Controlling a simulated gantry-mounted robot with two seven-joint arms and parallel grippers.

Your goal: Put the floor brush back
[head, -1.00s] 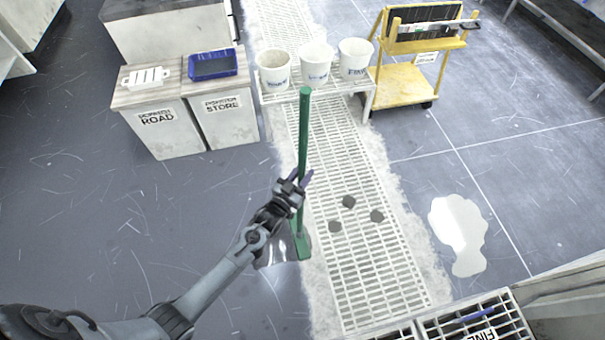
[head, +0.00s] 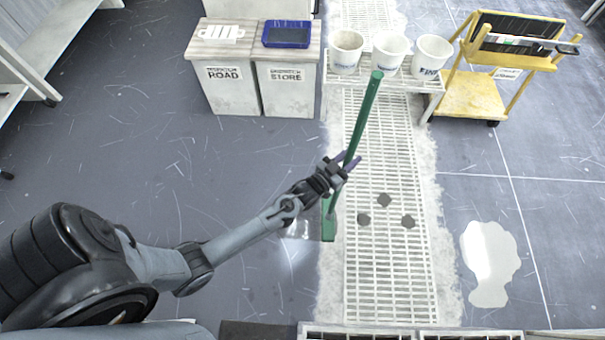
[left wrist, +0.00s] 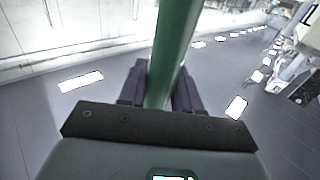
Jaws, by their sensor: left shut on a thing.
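The floor brush (head: 363,117) is a green pole with a green head at its lower end. In the head view it is tilted, its top leaning right and its head low over the left edge of the floor grating. My left gripper (head: 348,163) is shut on the pole around its middle. The left wrist view also shows the green pole (left wrist: 172,50) between the two dark fingers of the left gripper (left wrist: 160,85). I cannot tell whether the brush head touches the floor. My right gripper is in neither view.
White buckets (head: 389,54) stand on a white rack behind the grating (head: 385,285). Two cabinets (head: 232,90) labelled ROAD and STORE stand left of them. A yellow cart (head: 470,95) is at right. A pale puddle (head: 490,262) and several dark pieces (head: 384,200) lie on the floor.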

